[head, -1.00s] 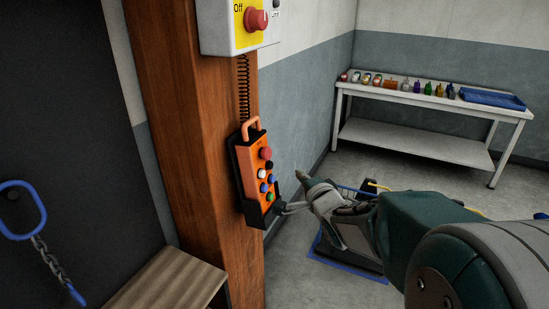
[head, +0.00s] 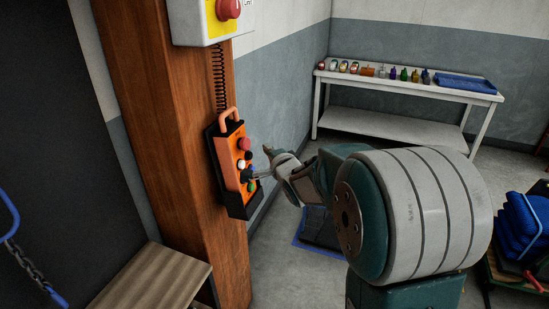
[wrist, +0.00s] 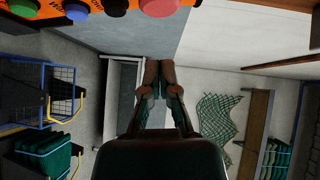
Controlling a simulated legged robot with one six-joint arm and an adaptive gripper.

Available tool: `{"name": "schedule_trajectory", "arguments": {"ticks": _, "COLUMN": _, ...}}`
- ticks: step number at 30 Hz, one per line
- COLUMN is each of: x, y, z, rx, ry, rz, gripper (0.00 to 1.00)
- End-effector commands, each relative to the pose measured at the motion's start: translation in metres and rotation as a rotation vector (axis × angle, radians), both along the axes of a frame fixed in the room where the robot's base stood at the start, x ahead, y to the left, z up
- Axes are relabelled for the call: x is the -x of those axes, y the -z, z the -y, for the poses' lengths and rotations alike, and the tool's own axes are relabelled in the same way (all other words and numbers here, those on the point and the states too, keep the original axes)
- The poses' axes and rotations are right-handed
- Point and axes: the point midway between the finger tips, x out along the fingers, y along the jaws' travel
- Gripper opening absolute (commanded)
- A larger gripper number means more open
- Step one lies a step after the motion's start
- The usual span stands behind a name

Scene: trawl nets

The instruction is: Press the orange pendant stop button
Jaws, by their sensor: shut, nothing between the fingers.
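The orange pendant (head: 233,176) hangs on a coiled cord (head: 218,82) against a wooden post. Its large red stop button (head: 244,144) is near its top, above several smaller buttons. My gripper (head: 262,162) is shut and empty beside the pendant's right side, slightly below the red button. I cannot tell in the head view whether it touches the pendant; it partly covers the smaller buttons. In the wrist view, the gripper (wrist: 160,68) points at open space and the pendant (wrist: 200,3) is cut off at the top edge, with a red button (wrist: 158,7) showing.
A grey box (head: 198,30) with another red button is fixed above the pendant. The wooden post (head: 165,130) stands behind it. A slatted wooden surface (head: 150,280) is at lower left. A white table (head: 400,130) with small items stands at the back wall.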

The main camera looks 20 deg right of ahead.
Motion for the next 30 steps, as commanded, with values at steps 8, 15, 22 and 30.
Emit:
{"name": "schedule_trajectory", "arguments": {"ticks": 8, "x": -0.032, "y": 0.006, "z": -0.024, "rx": 0.000, "ry": -0.002, "rz": 0.000, "gripper": 0.00}}
{"name": "schedule_trajectory", "arguments": {"ticks": 15, "x": -0.038, "y": 0.006, "z": -0.031, "rx": 0.000, "ry": 0.000, "rz": 0.001, "gripper": 0.00}}
{"name": "schedule_trajectory", "arguments": {"ticks": 22, "x": -0.038, "y": 0.007, "z": -0.031, "rx": 0.000, "ry": 0.000, "rz": 0.001, "gripper": 0.00}}
{"name": "schedule_trajectory", "arguments": {"ticks": 30, "x": -0.053, "y": 0.010, "z": -0.049, "rx": 0.001, "ry": -0.003, "rz": 0.000, "gripper": 0.00}}
